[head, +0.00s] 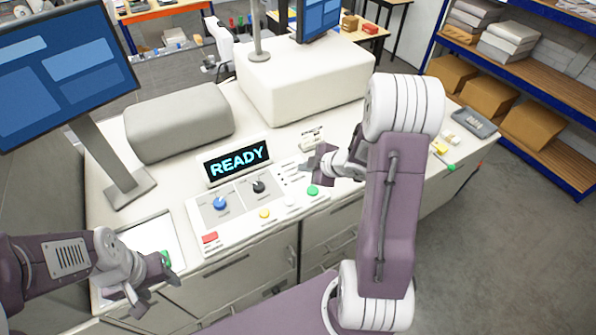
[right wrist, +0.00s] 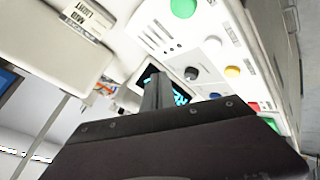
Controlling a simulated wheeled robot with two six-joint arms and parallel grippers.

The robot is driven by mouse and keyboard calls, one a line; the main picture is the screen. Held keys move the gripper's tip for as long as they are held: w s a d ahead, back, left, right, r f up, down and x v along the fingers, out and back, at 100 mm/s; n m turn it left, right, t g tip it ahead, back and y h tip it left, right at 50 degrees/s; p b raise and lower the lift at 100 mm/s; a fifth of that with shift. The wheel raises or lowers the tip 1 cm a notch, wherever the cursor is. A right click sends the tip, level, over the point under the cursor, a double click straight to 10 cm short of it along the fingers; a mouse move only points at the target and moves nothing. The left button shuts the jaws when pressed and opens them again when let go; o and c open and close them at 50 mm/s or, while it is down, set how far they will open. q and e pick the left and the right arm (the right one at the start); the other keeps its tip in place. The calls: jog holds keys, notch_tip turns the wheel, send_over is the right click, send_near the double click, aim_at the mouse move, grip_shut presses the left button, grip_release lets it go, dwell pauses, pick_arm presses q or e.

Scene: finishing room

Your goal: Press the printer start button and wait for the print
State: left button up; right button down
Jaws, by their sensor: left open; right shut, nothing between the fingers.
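The control panel (head: 240,232) slopes on the bench with its display (head: 237,160) lit and reading READY. A green round button (head: 313,190) sits at its right end; it also shows at the top of the right wrist view (right wrist: 183,8). Beside it are a white button (head: 290,201) and a yellow button (head: 264,213). My right gripper (head: 318,165) is shut and empty, above and behind the green button and apart from it. Its shut fingers also show in the right wrist view (right wrist: 157,92). My left gripper (head: 160,271) is open at the bench's front left.
The panel also has a blue knob (head: 220,203), a black knob (head: 258,186) and a red switch (head: 209,237). A white tray (head: 150,230) with something green lies by my left gripper. A large white machine body (head: 300,80) and a grey rounded cover (head: 180,122) stand behind the panel.

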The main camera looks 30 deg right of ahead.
send_over(315, 192)
notch_tip(315, 192, down, 3)
jog(key=b, duration=0.3)
jog(key=shift+d+m+b, duration=0.1)
jog(key=shift+m+b, duration=0.2)
jog(key=shift+m, duration=0.1)
jog(key=f+b, duration=0.4)
jog(key=f, duration=0.1)
jog(key=shift+w+a+b, duration=0.15)
jog(key=shift+a+b, duration=0.05)
jog(key=shift+b, duration=0.2)
pick_arm(q)
notch_tip(315, 192, down, 7)
jog(key=d, duration=0.1)
jog(key=shift+s+d+r, duration=0.15)
jog(key=shift+s, duration=0.3)
pick_arm(e)
jog(key=shift+d, duration=0.1)
dwell(0.4)
